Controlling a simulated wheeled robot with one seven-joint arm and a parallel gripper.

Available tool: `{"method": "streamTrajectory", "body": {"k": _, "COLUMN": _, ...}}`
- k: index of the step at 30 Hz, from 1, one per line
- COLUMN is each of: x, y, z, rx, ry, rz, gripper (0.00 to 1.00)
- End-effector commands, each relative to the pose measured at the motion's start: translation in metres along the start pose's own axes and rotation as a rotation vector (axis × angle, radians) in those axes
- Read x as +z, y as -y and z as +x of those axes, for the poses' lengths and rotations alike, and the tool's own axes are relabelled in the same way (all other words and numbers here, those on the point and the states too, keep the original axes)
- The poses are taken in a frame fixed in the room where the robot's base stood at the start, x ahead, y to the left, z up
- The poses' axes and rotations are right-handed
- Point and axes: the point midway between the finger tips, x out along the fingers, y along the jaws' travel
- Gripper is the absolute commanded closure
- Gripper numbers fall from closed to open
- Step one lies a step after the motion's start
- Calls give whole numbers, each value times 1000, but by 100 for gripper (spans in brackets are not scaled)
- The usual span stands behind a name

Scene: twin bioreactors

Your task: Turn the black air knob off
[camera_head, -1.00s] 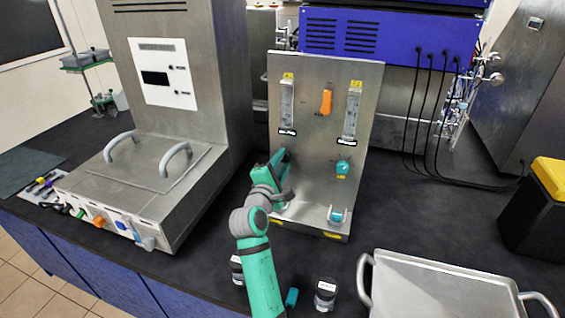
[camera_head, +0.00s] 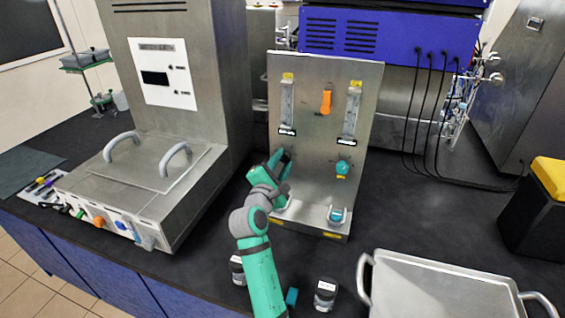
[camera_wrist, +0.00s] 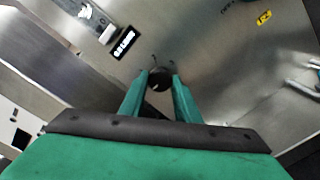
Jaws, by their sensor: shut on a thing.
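The black air knob (camera_wrist: 159,78) shows in the wrist view on the steel panel, between the tips of my gripper (camera_wrist: 160,88). My gripper's green fingers are shut on the knob, one on each side. In the head view my gripper (camera_head: 281,158) reaches the left side of the upright steel panel (camera_head: 310,160) and hides the knob. Small dark marks show on the panel by the knob. Its exact turn angle is hard to tell.
The panel also carries an orange knob (camera_head: 326,102), a teal knob (camera_head: 343,167) and two flowmeters, left (camera_head: 287,102) and right (camera_head: 352,112). A steel tray (camera_head: 440,285) lies front right. Small jars (camera_head: 325,293) stand near the front edge.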

Motion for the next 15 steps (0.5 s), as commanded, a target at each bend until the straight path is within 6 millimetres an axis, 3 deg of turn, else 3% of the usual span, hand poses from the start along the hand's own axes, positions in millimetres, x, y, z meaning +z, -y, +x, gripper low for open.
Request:
{"method": "streamTrajectory", "body": {"k": 1, "x": -2, "y": 2, "z": -1, "rx": -5, "ry": -2, "rz": -1, "gripper": 64}}
{"method": "streamTrajectory", "body": {"k": 3, "x": -1, "y": 2, "z": 0, "rx": -5, "ry": -2, "rz": -1, "gripper": 52}}
{"method": "streamTrajectory", "body": {"k": 15, "x": 0, "y": 1, "z": -8, "rx": -1, "ry": 0, "rz": 1, "gripper": 52}}
